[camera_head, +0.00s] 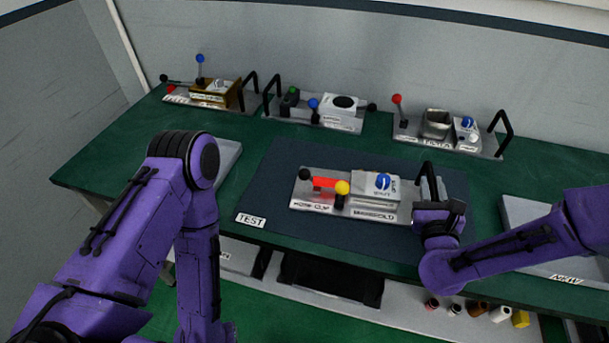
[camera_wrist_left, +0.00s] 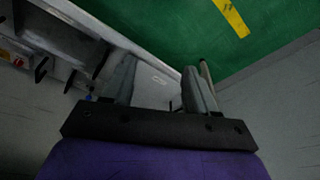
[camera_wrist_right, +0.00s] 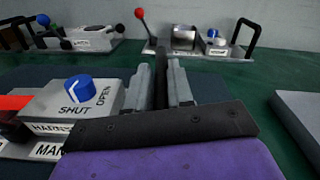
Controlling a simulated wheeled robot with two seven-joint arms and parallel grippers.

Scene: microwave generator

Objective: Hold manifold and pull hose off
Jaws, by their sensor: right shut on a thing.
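The manifold (camera_head: 377,184) is a light grey block with a blue knob, on a metal plate (camera_head: 350,210) in the middle of the dark mat. Plate labels read HOSE CLIP and MANIFOLD. A red part (camera_head: 323,183) lies left of the block, with a black ball and a yellow ball knob (camera_head: 342,187) beside it; I cannot tell which part is the hose. My right gripper (camera_head: 432,193) is shut on the plate's black handle (camera_wrist_right: 161,85) at its right end. The knob (camera_wrist_right: 86,84) is marked SHUT and OPEN. My left gripper (camera_wrist_left: 160,80) is open and empty, away from the manifold.
Several other fixtures stand along the back of the green table, including the filter unit (camera_head: 437,130). A grey tray (camera_head: 535,215) lies at the right, partly behind my right arm. A TEST label (camera_head: 251,219) marks the mat's front left. Several small items lie on the lower shelf.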

